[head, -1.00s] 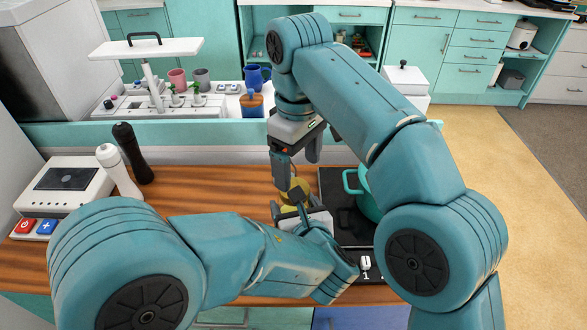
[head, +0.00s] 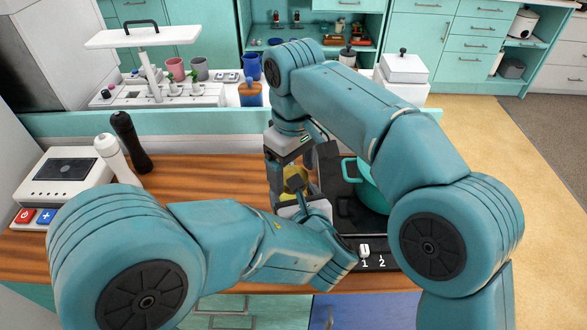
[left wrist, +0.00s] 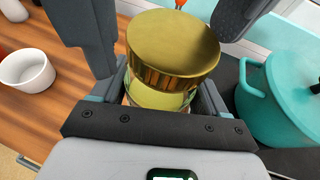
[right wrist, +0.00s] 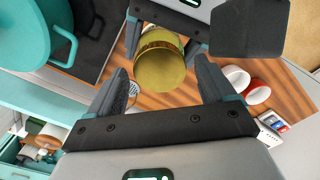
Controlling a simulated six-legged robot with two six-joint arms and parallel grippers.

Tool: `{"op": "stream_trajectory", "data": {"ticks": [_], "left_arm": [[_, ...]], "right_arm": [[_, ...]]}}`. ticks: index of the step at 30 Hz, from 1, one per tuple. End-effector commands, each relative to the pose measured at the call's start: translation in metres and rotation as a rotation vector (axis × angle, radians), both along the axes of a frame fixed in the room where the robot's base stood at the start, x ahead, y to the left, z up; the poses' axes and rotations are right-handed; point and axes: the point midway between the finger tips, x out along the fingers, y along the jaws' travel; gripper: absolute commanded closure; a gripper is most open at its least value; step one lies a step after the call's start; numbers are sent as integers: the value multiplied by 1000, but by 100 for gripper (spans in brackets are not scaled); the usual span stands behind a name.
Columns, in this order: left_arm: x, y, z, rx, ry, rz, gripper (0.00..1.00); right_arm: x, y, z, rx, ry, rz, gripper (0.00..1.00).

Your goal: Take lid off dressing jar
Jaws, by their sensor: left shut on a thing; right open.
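The dressing jar has a gold lid, which shows at the top of the jar in the left wrist view (left wrist: 172,45) and in the right wrist view (right wrist: 160,68). The glass jar body (left wrist: 158,97) is below the lid, between the fingers of my left gripper (left wrist: 160,95), which is shut on it. My right gripper (right wrist: 158,80) is open, its fingers on either side of the lid from above, with gaps visible. In the head view the lid (head: 294,180) is partly hidden by my arms.
A teal pot (head: 371,190) stands on the black hob (head: 337,205) right of the jar. A white shaker (head: 118,160) and a black mill (head: 130,142) stand at the left. Bowls (right wrist: 257,91) are close by.

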Motion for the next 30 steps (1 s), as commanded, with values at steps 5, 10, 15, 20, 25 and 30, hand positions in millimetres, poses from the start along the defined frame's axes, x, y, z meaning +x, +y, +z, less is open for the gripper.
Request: {"op": "stream_trajectory", "data": {"ticks": [5,10,15,20,25,30], "left_arm": [[0,0,1,0,-2,0,100],[0,0,1,0,-2,0,100],[0,0,1,0,-2,0,100],[0,0,1,0,-2,0,100],[0,0,1,0,-2,0,100],[0,0,1,0,-2,0,100]], "right_arm": [[0,0,-6,1,-1,0,17],[0,0,-6,0,0,0,17],[0,0,-6,0,0,0,66],[0,0,-6,0,0,0,75],[0,0,-6,0,0,0,75],[0,0,-6,0,0,0,75]]}}
